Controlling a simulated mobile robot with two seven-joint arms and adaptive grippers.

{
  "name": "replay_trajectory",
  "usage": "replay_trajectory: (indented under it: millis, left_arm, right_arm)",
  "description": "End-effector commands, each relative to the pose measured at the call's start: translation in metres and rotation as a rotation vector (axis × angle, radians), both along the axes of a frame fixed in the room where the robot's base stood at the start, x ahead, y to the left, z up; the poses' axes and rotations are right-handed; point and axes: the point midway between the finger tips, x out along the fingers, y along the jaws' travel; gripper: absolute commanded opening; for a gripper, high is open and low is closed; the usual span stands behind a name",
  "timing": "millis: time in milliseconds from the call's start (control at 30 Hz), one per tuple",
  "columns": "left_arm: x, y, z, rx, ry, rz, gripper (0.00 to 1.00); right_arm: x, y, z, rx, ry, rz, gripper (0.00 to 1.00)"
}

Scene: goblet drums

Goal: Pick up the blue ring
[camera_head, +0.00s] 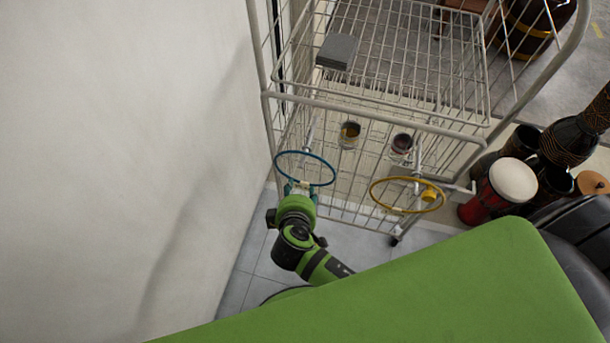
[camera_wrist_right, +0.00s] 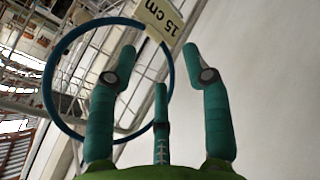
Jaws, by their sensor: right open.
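The blue ring (camera_head: 307,152) is a thin hoop at the near left corner of the wire cart. In the right wrist view the blue ring (camera_wrist_right: 47,88) passes behind the left finger, and its right edge lies between the outer fingers. A tag (camera_wrist_right: 160,20) reading "15 cm" is at its top. My right gripper (camera_head: 300,187) is at the ring's near edge. Its green fingers are spread open in the wrist view (camera_wrist_right: 160,52), with no visible grip on the ring. Whether they touch it I cannot tell. My left gripper is out of view.
The wire cart (camera_head: 385,107) stands beyond, with a grey box (camera_head: 338,51) and two small jars (camera_head: 349,131) inside. A yellow ring (camera_head: 400,211) is at its near right side. A white wall (camera_head: 120,130) is close on the left. Drums (camera_head: 513,180) stand at the right.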

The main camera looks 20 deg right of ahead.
Motion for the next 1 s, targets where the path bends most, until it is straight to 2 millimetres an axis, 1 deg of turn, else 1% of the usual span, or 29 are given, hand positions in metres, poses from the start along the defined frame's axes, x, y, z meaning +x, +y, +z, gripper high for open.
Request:
replay_trajectory:
  millis: [67, 200, 300, 433, 600, 633, 667, 700, 733, 767, 1000]
  left_arm:
    - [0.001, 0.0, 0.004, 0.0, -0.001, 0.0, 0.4]
    - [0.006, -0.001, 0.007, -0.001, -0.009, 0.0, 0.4]
    - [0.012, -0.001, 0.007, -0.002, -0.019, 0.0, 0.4]
    - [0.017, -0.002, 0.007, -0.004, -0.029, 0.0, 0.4]
    - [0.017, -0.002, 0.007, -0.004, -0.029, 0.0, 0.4]
    - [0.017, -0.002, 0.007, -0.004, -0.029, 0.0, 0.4]
    - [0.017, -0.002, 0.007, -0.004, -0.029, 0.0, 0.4]
    - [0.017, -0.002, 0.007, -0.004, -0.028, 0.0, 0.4]
    - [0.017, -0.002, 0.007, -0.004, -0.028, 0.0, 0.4]
    - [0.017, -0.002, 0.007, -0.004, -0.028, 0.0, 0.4]
    - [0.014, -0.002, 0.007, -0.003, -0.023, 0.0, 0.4]
  right_arm:
    - [0.01, -0.003, -0.002, -0.002, -0.003, -0.001, 0.49]
    - [0.027, -0.008, -0.014, -0.002, -0.001, 0.0, 0.49]
    - [0.034, -0.01, -0.023, -0.001, 0.0, 0.002, 0.49]
    - [0.038, -0.012, -0.027, 0.002, 0.001, 0.0, 0.49]
    - [0.038, -0.012, -0.027, 0.003, 0.002, 0.001, 0.49]
    - [0.038, -0.012, -0.027, 0.003, 0.002, 0.001, 0.45]
    - [0.038, -0.012, -0.027, 0.003, 0.002, 0.001, 0.33]
    - [0.038, -0.012, -0.027, 0.003, 0.002, 0.001, 0.17]
    - [0.038, -0.012, -0.027, 0.003, 0.002, 0.001, 0.05]
    - [0.038, -0.012, -0.027, 0.003, 0.002, 0.001, 0.0]
    - [0.038, -0.012, -0.027, 0.003, 0.002, 0.001, 0.0]
